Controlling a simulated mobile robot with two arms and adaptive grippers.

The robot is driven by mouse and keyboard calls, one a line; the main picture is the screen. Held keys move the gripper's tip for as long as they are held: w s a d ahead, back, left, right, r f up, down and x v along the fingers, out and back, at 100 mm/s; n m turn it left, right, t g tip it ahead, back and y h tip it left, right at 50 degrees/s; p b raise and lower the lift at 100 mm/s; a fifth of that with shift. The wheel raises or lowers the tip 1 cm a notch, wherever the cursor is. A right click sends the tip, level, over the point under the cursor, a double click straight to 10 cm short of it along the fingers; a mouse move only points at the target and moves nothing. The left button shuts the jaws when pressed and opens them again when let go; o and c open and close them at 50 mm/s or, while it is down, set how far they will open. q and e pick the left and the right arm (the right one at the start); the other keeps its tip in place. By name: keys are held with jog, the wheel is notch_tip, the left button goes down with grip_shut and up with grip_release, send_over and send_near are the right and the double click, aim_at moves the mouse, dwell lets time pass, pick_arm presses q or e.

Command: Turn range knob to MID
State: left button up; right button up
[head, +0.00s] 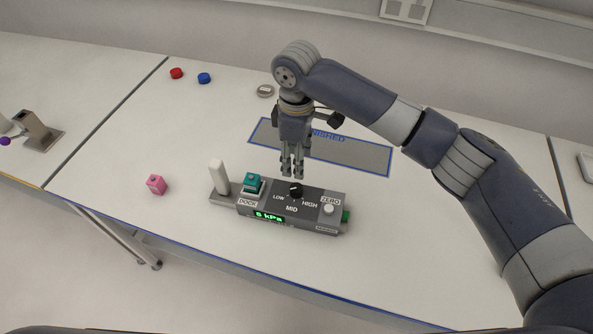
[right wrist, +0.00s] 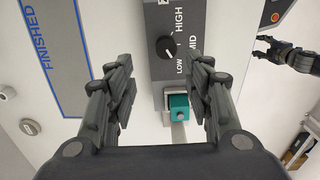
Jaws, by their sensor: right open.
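The range knob (head: 296,190) is a black round knob on top of the grey gauge box (head: 320,225), with LOW, MID and HIGH printed around it. In the right wrist view the knob (right wrist: 166,46) shows a white mark that appears to point toward LOW. The display (head: 269,216) reads what looks like 6 kPa. My right gripper (head: 292,174) points down just above and behind the knob, apart from it. In the right wrist view its fingers (right wrist: 160,62) are spread and empty.
A teal block (head: 253,182) sits at the DOCK beside a white post (head: 219,178). A ZERO button (head: 328,209) is on the box's right. A pink cube (head: 156,184) lies left, and the FINISHED area (head: 360,157) lies behind. The table's front is clear.

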aim_at(296, 187)
jog(key=shift+s+f+p, duration=0.35)
jog(key=shift+s+f, duration=0.5)
jog(key=shift+f, duration=0.2)
notch_tip(296, 187, down, 4)
jog(key=shift+w+r+p, duration=0.1)
jog(key=shift+r+p, duration=0.15)
jog(key=shift+p, duration=0.05)
jog(key=f, duration=0.2)
jog(key=shift+w+f, duration=0.25)
jog(key=shift+f, duration=0.15)
jog(key=shift+f+p, duration=0.3)
jog(key=shift+f, duration=0.3)
jog(key=shift+c, duration=1)
pick_arm(q)
jog(key=s+r, duration=0.1)
jog(key=s, duration=0.5)
jog(key=shift+a+r+g, duration=0.15)
jog(key=shift+r+g, duration=0.2)
jog(key=shift+g, duration=0.05)
pick_arm(e)
jog(key=c, duration=0.9)
